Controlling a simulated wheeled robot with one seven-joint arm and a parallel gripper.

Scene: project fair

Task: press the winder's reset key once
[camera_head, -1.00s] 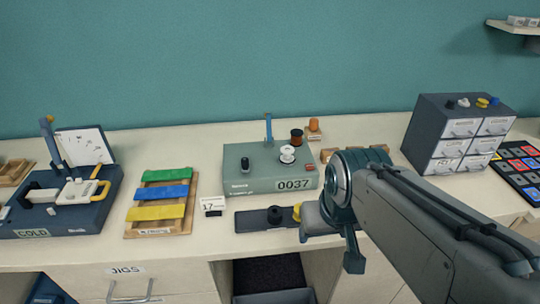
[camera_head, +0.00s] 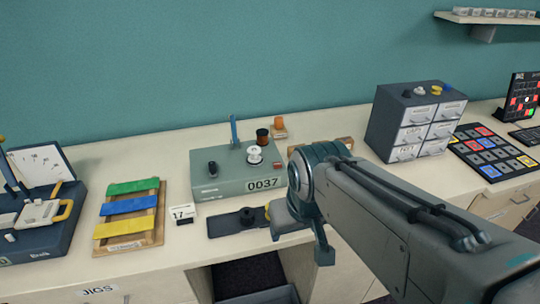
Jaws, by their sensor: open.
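The winder (camera_head: 228,178) is a grey-green box on the bench, its counter reading 0037. On its top are a dark knob (camera_head: 212,167), a white spool (camera_head: 254,155) and a blue upright post. A small red key (camera_head: 277,165) sits at the top right edge; I cannot read a label on it. My gripper (camera_head: 322,254) hangs at the right front of the winder, apart from the key, with a dark finger pointing down. It is open and holds nothing that I can see. My arm hides the bench to the winder's right.
A dark strip (camera_head: 223,225) with a black knob lies before the winder. A drawer cabinet (camera_head: 390,140) and a keypad panel (camera_head: 505,172) are to the right.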

